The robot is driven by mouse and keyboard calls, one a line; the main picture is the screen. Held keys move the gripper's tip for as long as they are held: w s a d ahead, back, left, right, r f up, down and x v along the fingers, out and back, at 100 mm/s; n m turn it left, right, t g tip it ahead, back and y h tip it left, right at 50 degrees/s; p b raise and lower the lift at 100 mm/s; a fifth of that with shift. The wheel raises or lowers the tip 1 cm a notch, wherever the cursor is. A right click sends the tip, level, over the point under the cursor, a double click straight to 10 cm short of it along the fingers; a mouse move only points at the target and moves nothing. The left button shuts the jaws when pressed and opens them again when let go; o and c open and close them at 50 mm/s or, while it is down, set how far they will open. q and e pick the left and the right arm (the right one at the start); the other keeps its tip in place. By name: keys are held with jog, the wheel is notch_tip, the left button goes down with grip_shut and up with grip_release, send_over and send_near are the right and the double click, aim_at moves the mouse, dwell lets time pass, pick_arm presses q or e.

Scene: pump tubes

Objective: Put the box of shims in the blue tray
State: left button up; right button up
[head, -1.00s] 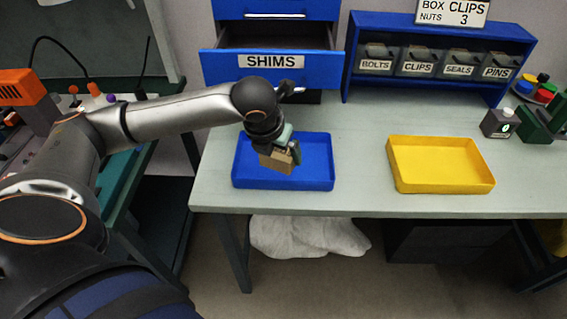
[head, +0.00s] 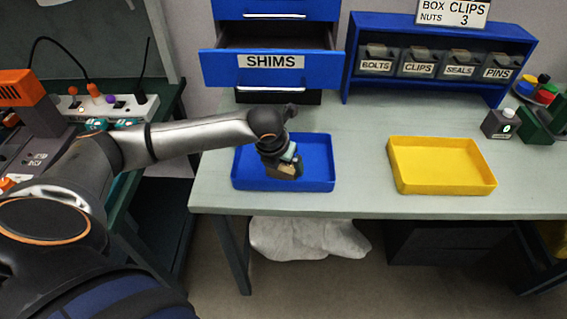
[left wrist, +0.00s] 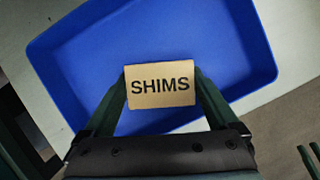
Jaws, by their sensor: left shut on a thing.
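The box of shims (left wrist: 160,84) is a small tan box labelled SHIMS, held between the two fingers of my left gripper (left wrist: 160,90). In the head view the box (head: 285,170) shows partly below my left gripper (head: 287,163), over the blue tray (head: 310,181). The blue tray (left wrist: 215,45) fills much of the left wrist view behind the box. I cannot tell whether the box touches the tray floor. My right gripper is not in view.
An open blue drawer labelled SHIMS (head: 272,73) stands behind the tray. A yellow tray (head: 440,181) sits to the right, with bare table between. A blue rack (head: 440,30) of labelled bins stands at the back.

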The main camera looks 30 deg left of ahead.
pick_arm(q)
jog(key=o, duration=1.1)
jog(key=shift+f, duration=0.1)
jog(key=shift+c, duration=0.2)
jog(key=p+v, duration=0.1)
jog(key=v, duration=1.1)
jog(key=shift+w, duration=0.1)
